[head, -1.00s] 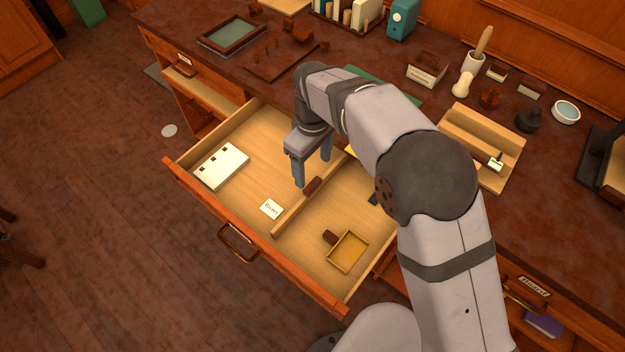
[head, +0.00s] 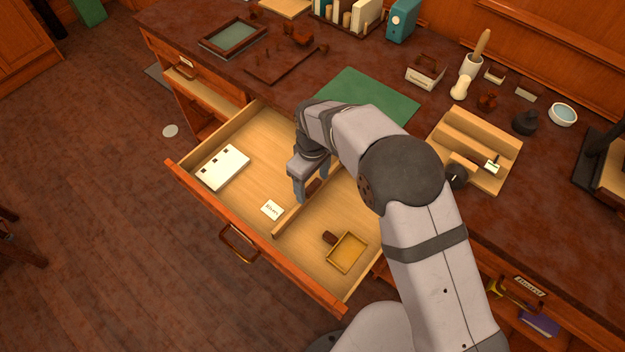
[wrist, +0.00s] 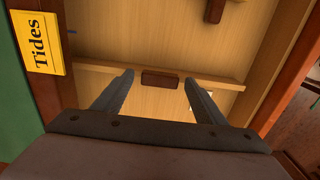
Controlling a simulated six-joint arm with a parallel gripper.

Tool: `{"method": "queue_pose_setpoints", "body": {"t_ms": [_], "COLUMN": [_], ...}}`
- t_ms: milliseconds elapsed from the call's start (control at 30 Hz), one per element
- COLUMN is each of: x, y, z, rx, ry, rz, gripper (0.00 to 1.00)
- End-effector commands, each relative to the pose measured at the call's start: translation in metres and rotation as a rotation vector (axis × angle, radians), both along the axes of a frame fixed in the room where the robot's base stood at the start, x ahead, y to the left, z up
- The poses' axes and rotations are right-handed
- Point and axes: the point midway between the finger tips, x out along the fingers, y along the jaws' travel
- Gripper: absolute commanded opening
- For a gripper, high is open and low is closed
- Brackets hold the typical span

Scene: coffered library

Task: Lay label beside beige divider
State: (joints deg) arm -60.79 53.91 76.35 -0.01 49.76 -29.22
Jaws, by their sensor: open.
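My gripper (head: 308,190) is open and empty, pointing down above the drawer. Its fingers stand apart on either side of a small dark brown block (wrist: 160,79) at the beige divider (wrist: 105,70); I cannot tell whether they touch it. The divider (head: 291,217) runs across the drawer. A white label reading "Rivers" (head: 272,210) lies flat in the left compartment, close to the divider near the drawer front. A yellow label reading "Tides" (wrist: 40,42) lies at the left of the wrist view, by the green mat (wrist: 15,105); my arm hides it in the head view.
A white box-like piece (head: 222,167) lies in the drawer's left compartment. A wooden rack (head: 472,150) stands on the desk.

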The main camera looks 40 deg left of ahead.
Motion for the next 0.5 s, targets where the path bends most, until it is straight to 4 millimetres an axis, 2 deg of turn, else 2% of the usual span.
{"method": "queue_pose_setpoints", "body": {"t_ms": [200,433,500], "x": [0.0001,0.0001,0.0001], "y": [0.0001,0.0001,0.0006], "z": [-0.0001,0.0002,0.0001], "rx": [0.000,0.000,0.001], "ry": [0.000,0.000,0.000], "rz": [0.000,0.000,0.000], "gripper": [0.63,0.08,0.06]}}
